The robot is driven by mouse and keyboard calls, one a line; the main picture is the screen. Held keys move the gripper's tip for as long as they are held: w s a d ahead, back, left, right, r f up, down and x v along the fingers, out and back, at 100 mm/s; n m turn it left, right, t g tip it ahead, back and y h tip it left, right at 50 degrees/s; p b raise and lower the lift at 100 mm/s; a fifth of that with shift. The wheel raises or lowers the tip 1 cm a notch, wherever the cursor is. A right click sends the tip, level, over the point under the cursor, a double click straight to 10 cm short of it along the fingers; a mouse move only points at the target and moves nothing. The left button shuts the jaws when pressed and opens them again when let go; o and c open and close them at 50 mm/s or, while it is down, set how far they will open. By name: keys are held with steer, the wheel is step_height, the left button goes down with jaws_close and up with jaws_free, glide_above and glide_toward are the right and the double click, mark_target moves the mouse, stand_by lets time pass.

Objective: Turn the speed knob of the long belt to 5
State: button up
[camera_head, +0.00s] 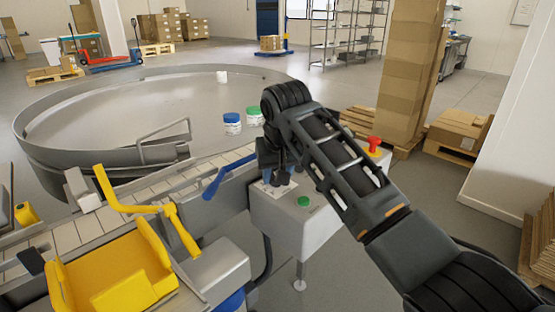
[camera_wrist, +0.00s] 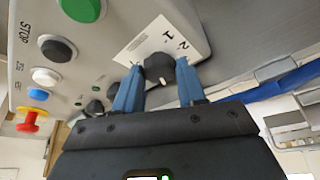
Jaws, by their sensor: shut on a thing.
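The black speed knob (camera_wrist: 158,66) sits on a white dial plate (camera_wrist: 135,48) of the grey control box (camera_wrist: 25,75). The figures 1 and 2 show on the plate; the rest of the scale is hidden. A small white mark shows on the knob's lower side, but I cannot tell which figure it points to. My gripper (camera_wrist: 158,80) has its two blue fingers on either side of the knob, shut on it. In the head view my arm reaches down to the control box (camera_head: 300,228), and my gripper hides most of the knob.
The box carries a green button (camera_head: 303,201) and a red emergency stop (camera_head: 374,145); more buttons show in the wrist view. The slatted belt (camera_head: 80,232) runs left of the box. A round table (camera_head: 60,108) with blue-lidded (camera_head: 232,122) and green-lidded (camera_head: 254,116) jars stands behind.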

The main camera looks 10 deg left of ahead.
mark_target(275, 195)
steer(key=shift+a+m+h+p, duration=0.1)
steer(key=shift+m+h+p, duration=0.3)
steer(key=shift+m+p, duration=0.75)
steer(key=shift+m, duration=0.35)
steer(key=o, duration=1.1)
steer(key=shift+c, duration=0.2)
steer(key=v, duration=0.7)
steer(key=shift+s+r, duration=0.25)
steer(key=shift+r, duration=0.05)
steer(key=shift+a, duration=0.1)
